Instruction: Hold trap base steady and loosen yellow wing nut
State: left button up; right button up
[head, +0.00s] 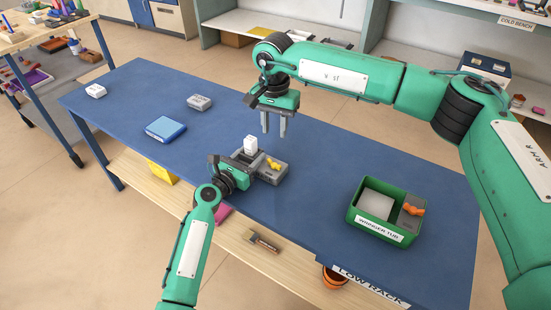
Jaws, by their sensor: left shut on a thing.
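The trap base (268,178) is a grey block on the blue table, with the yellow wing nut (273,163) on its top right side. A white block-like part (250,144) stands upright at its back left. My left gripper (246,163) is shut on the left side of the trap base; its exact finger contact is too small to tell. My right gripper (274,125) points down with its two fingers apart. It is empty and appears above and behind the trap base, clear of the wing nut.
A green wringer tub (353,218) with an orange item (413,209) stands at the right. A blue book-like block (166,129) and two pale blocks (200,102) (96,90) lie at the left. The table (310,205) is clear between the base and the tub.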

aim_at(276, 162)
notch_tip(276, 162, down, 12)
jog(key=m, duration=2.1)
jog(key=shift+d, duration=0.15)
jog(key=shift+s+r, duration=0.1)
grip_shut()
